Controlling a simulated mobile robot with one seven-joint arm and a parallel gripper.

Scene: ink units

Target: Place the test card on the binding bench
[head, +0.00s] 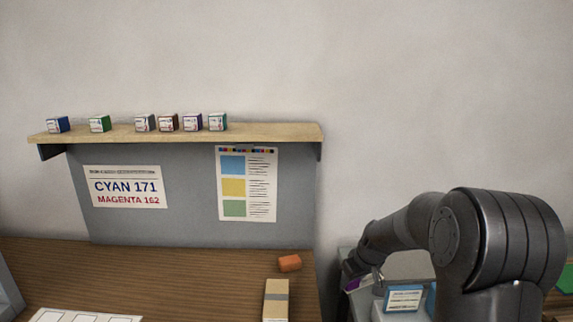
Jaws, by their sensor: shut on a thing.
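My gripper (354,273) is at the right of the head view, low over a grey surface just past the wooden bench's right edge. My arm partly hides it. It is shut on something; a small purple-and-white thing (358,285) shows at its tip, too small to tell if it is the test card. A wooden bench top (150,272) fills the lower left; I cannot tell if it is the binding bench. A white sheet with blue, yellow and green swatches (246,185) hangs on the grey panel behind it.
A shelf (270,132) above the panel holds several small ink boxes. An orange block (289,263) and a tan box with a grey band (276,300) stand at the bench's right. White sheets (85,316) lie at front. A blue-and-white box (403,298) is near my arm.

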